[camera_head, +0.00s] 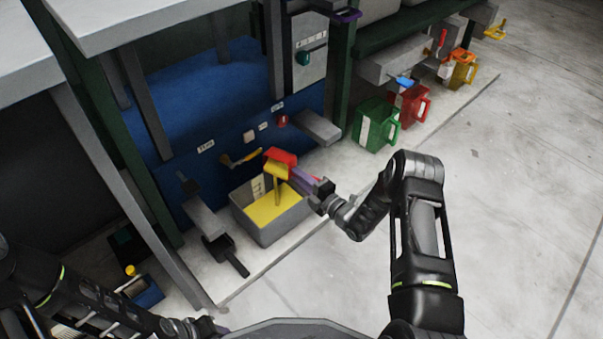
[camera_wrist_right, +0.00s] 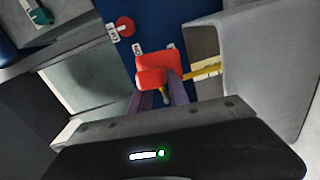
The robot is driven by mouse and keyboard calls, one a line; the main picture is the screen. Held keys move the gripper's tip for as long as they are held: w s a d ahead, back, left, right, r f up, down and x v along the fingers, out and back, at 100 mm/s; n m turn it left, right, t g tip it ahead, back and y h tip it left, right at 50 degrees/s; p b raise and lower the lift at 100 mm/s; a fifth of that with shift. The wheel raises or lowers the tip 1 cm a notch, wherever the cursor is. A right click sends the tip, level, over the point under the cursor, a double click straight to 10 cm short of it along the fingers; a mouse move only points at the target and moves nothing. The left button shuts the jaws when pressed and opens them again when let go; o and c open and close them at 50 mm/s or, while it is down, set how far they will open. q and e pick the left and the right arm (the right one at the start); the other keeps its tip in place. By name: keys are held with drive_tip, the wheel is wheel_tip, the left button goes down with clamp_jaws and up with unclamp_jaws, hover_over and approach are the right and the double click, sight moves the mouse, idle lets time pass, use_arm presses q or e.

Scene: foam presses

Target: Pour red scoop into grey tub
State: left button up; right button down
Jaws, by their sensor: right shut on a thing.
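The red scoop (camera_head: 281,156) is held over the grey tub (camera_head: 286,229) and is tilted. Yellow material runs from it in a stream (camera_head: 278,188) into the tub. Yellow material (camera_head: 268,207) covers the tub's floor. My right gripper (camera_head: 298,175), with purple fingers, is shut on the red scoop from the right. In the right wrist view the scoop (camera_wrist_right: 157,68) sits at the fingertips, and the tub (camera_wrist_right: 262,70) is at the right. The scoop's handle is mostly hidden between the fingers. My left gripper (camera_head: 205,326) is low at the bottom left, its jaws unclear.
A blue press panel (camera_head: 215,95) with small levers stands behind the tub. A grey block (camera_head: 318,128) juts out near the scoop. Green (camera_head: 372,125), red (camera_head: 411,106) and yellow (camera_head: 461,70) jugs stand at the back right. The right floor is clear.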

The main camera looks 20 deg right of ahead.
drive_tip(key=n, duration=0.1)
drive_tip(key=n+t, duration=0.1)
drive_tip(key=n, duration=0.1)
drive_tip(key=shift+s+a+f+n, duration=0.25)
drive_tip(key=shift+s+a+n, duration=0.1)
drive_tip(key=shift+s+n, duration=0.05)
drive_tip(key=shift+s+a+n+t+y, duration=0.1)
drive_tip(key=shift+a+n+t+y, duration=0.15)
drive_tip(key=shift+n, duration=0.3)
drive_tip(key=shift+s+a+n+t+y, duration=0.1)
drive_tip(key=shift+n+y, duration=0.25)
drive_tip(key=shift+n, duration=0.2)
